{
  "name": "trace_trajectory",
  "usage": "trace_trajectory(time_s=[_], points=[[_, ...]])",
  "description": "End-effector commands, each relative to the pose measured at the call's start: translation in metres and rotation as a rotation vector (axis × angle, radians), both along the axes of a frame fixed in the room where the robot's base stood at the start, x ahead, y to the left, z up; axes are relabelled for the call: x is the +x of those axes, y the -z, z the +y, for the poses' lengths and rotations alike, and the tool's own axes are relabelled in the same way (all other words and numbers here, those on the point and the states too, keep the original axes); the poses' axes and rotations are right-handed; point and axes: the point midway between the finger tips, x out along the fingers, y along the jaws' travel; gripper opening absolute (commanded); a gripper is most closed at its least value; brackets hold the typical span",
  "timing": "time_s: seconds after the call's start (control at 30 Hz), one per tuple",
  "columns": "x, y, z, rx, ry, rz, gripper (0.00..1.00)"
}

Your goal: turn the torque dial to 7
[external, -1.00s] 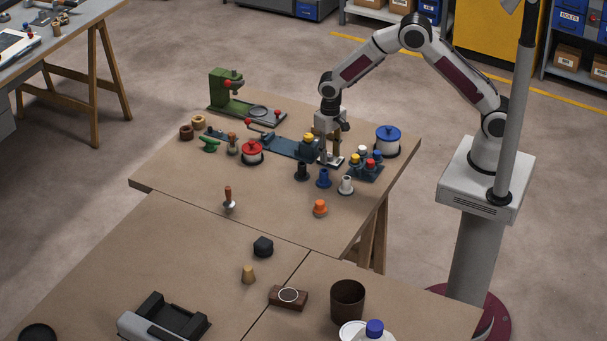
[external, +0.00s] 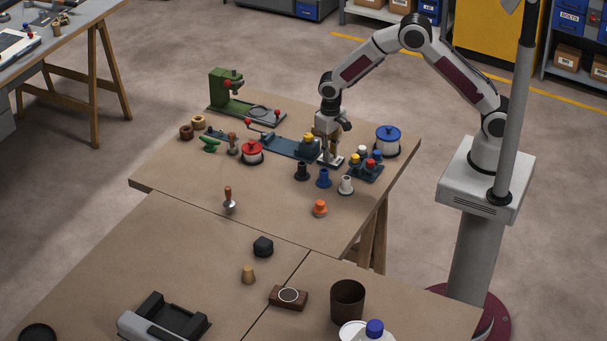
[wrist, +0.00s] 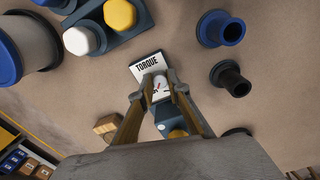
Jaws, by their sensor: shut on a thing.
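The torque dial is a small white plate (external: 337,160) on the table, labelled TORQUE; the plate also shows in the wrist view (wrist: 143,66). Its pale knob (wrist: 159,86) carries a red mark. My gripper (wrist: 160,82) points down at the dial, its two fingertips closed on either side of the knob. In the external view my gripper (external: 328,152) stands over the plate and hides most of the dial. The fingers cover part of the scale, and I cannot read which number the mark is at.
A blue tool with a yellow part (external: 308,141) is close to the left of my gripper. A block with several coloured knobs (external: 366,171) and a blue-lidded canister (external: 388,138) are at the right.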

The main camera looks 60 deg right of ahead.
Motion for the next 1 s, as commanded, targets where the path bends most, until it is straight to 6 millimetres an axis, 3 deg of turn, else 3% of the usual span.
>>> trace_trajectory(time_s=[1.0], points=[[-0.0003,-0.0006,0.0001,0.0,-0.646,-0.001,0.0]])
